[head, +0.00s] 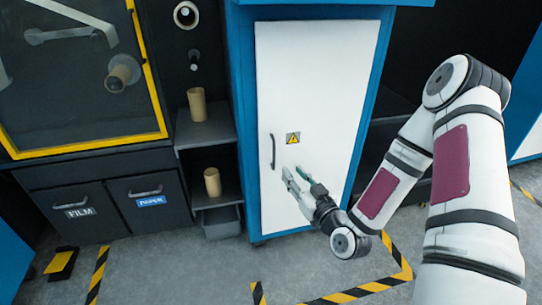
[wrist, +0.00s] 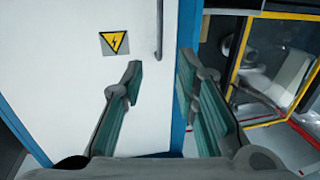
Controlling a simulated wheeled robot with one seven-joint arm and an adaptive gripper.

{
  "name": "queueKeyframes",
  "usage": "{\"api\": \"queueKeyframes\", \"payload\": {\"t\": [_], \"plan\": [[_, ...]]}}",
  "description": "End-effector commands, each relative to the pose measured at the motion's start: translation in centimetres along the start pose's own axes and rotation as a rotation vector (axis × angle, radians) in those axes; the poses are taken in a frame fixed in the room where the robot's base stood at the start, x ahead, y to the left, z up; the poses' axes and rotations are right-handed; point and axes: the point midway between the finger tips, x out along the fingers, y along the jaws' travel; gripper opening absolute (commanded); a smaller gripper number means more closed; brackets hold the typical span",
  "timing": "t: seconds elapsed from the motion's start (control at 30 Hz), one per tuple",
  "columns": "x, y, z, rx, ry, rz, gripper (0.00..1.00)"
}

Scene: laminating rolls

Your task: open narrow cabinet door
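The narrow cabinet door (head: 312,105) is a tall white panel in a blue frame, and it looks closed. It carries a dark vertical handle (head: 272,151) near its left edge and a yellow warning sign (head: 293,138). In the wrist view the door (wrist: 70,75) fills the left side, with the handle (wrist: 159,30) at top centre. My gripper (head: 292,180) is in front of the door, a little below and right of the handle. In the wrist view my gripper (wrist: 160,75) has its fingers spread wide, with nothing between them. The fingers do not touch the handle.
Left of the cabinet are shelves with cardboard rolls (head: 197,104) and a grey bin (head: 221,222). Further left is a machine with a yellow-framed window (head: 85,149) above drawers labelled FILM (head: 80,212) and PAPER. Striped floor tape (head: 350,294) crosses the clear floor before the door.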

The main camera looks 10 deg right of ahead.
Motion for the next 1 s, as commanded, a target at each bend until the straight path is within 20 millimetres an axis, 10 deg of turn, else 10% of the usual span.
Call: {"api": "queueKeyframes", "payload": {"t": [0.7, 1.0], "plan": [[11.8, 0.0, 0.0, -0.001, 0.001, 0.0, 0.28], [13.6, 0.0, 0.0, 0.0, -0.001, 0.0, 0.28]]}}
